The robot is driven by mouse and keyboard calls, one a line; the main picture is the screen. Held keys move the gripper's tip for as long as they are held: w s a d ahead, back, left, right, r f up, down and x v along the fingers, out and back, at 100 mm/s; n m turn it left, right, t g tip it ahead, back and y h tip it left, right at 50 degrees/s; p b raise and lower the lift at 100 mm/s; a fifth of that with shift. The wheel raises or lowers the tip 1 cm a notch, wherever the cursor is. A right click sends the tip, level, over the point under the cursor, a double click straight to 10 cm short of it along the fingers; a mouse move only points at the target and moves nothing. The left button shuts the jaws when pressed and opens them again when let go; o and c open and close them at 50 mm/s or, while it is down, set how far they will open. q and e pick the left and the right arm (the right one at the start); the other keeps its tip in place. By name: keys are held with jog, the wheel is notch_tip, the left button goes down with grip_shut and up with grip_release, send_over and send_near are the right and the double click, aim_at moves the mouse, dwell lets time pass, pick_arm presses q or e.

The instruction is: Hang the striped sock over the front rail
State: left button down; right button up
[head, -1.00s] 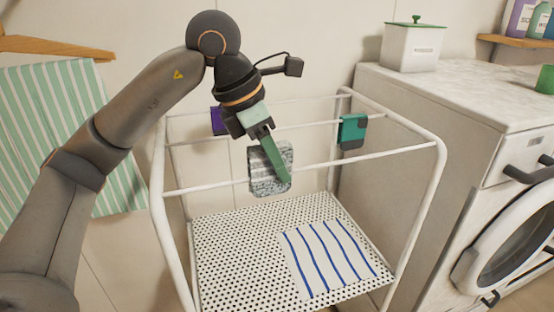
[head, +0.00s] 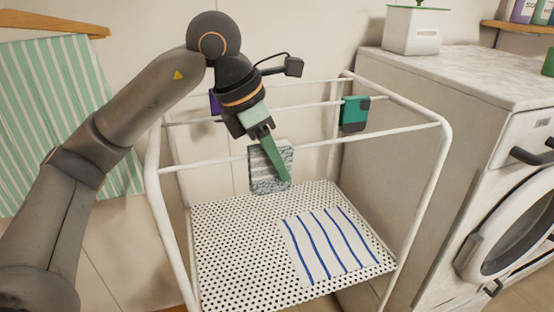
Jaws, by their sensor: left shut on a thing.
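The grey-and-white striped sock (head: 262,178) is at the front rail (head: 350,138) of the white cart. It hides a short piece of the rail, with its top edge just above it and most of its length below. Whether cloth also hangs behind the rail is hidden. My left gripper (head: 280,176) comes down from above, its green fingers in front of the sock and shut on it. My right gripper is not in view.
A purple cloth (head: 214,102) and a teal cloth (head: 354,114) hang on the rails behind. A blue-striped white cloth (head: 325,240) lies on the perforated shelf (head: 225,240). A washing machine (head: 500,190) stands at right; a green-striped towel (head: 60,120) hangs at left.

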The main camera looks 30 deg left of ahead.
pick_arm(q)
jog(key=c, duration=0.6)
grip_release()
jog(key=shift+r, duration=0.1)
jog(key=shift+r, duration=0.3)
jog(key=p+v, duration=0.2)
jog(key=v, duration=0.9)
jog(key=shift+s+a+r, duration=0.15)
jog(key=shift+r, duration=0.15)
